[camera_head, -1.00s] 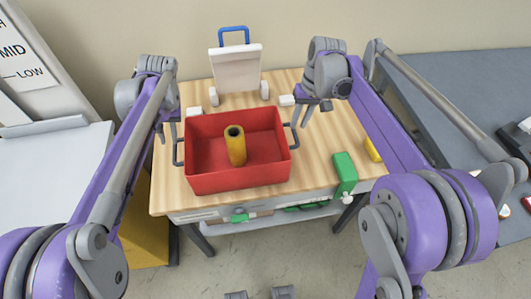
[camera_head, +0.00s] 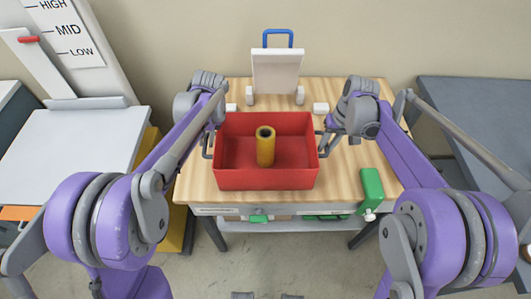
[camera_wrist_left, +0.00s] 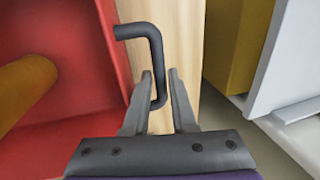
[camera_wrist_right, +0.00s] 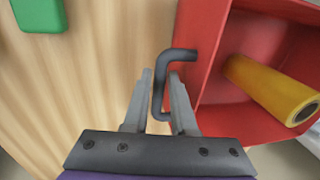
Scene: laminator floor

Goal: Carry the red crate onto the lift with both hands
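The red crate (camera_head: 235,180) stands on the wooden table, with an upright yellow roll (camera_head: 265,150) inside. My left gripper (camera_wrist_left: 160,75) is open, its fingers on either side of the crate's dark left handle (camera_wrist_left: 157,45), with a small gap showing on one side. My right gripper (camera_wrist_right: 160,75) is open in the same way around the right handle (camera_wrist_right: 178,54). In the head view both grippers are partly hidden by their wrists. The lift (camera_head: 75,140), with a pale platform and a LOW, MID, HIGH scale, stands at the left.
The wooden table (camera_head: 345,172) also holds a green block (camera_head: 371,188) at the right and a white panel with a blue handle (camera_head: 276,70) behind the crate. A yellow box stands between the table and lift. A grey surface (camera_head: 480,110) is at the far right.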

